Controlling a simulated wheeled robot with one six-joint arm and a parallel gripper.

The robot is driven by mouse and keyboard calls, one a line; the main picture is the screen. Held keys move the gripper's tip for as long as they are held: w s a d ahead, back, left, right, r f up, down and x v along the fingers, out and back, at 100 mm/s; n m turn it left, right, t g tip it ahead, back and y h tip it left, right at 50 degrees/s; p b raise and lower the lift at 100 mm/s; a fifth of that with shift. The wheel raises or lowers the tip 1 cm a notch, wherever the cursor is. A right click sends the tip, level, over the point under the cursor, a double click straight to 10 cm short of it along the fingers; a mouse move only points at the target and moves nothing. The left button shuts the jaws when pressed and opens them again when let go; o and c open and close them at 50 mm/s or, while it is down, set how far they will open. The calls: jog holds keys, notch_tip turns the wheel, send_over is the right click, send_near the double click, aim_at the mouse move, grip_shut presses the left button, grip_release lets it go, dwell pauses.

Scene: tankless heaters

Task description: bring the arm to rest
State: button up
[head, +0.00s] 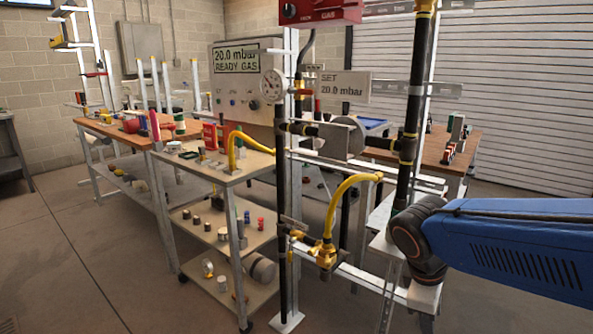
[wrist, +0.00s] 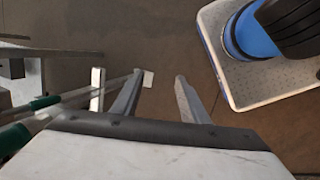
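My gripper (wrist: 160,76) shows in the wrist view with its two grey fingers apart. Nothing is between them; brown floor shows in the gap. In the head view my blue arm (head: 520,245) reaches in from the right edge, with its dark joint in front of the pipe stand. The gripper itself cannot be made out in the head view. My own base, with a blue column, shows at the top right of the wrist view, apart from the fingers.
A pipe stand with a yellow hose (head: 345,190) and a black pipe (head: 408,150) is close beside my arm. A tool trolley (head: 215,170) and a wooden bench (head: 125,130) stand to the left. Floor (head: 60,260) is clear at front left.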

jog(key=s+r+m+t+y, duration=0.2)
jog(key=s+m+t+y, duration=0.1)
jog(key=s+m, duration=0.5)
jog(key=m, duration=0.3)
jog(key=shift+d+t, duration=0.3)
jog(key=shift+d, duration=0.05)
dwell(1.1)
